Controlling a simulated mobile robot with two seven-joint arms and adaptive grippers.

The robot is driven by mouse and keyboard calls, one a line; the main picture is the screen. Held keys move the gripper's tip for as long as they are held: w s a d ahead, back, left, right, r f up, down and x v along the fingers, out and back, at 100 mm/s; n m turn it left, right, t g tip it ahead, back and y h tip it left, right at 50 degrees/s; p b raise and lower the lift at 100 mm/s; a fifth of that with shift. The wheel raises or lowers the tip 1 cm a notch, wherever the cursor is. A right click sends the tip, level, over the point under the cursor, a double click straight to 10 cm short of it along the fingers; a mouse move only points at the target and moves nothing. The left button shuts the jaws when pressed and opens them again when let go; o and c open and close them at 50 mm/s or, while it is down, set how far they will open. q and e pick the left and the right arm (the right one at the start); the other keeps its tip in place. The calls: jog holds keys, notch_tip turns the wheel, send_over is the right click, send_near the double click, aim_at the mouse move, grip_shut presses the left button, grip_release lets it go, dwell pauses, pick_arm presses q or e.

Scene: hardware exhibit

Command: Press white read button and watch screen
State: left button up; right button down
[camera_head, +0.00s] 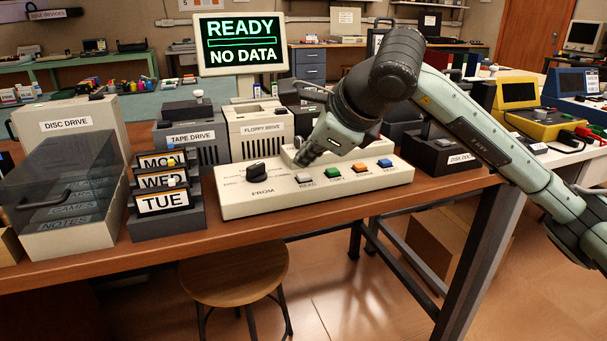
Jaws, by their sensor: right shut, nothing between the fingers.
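A cream control panel (250,207) lies on the table, with a black knob (257,174) marked FROM at its left. A white button (304,178) labelled READ sits right of the knob, followed by a green button (334,173), an orange button (360,168) and a blue button (385,163). My left gripper is not in view.
A disc drive (68,125), tape drive (190,137) and floppy drive (262,129) stand behind. Day-labelled cards (163,202) and a clear-lidded box (70,185) stand at left. A round stool (235,272) is below the table's front edge.

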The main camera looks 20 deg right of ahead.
aim_at(306, 177)
dwell(0.8)
jog(key=shift+f+b, duration=0.45)
jog(key=shift+b, duration=0.15)
jog(key=shift+f+b, duration=0.45)
jog(key=shift+b, duration=0.1)
dwell(0.4)
jog(key=shift+r, duration=0.1)
jog(key=shift+r+p, duration=0.45)
jog(key=shift+r, duration=0.3)
jog(key=shift+r+p, duration=1.5)
jog(key=shift+r, duration=1.05)
jog(key=shift+f, duration=0.1)
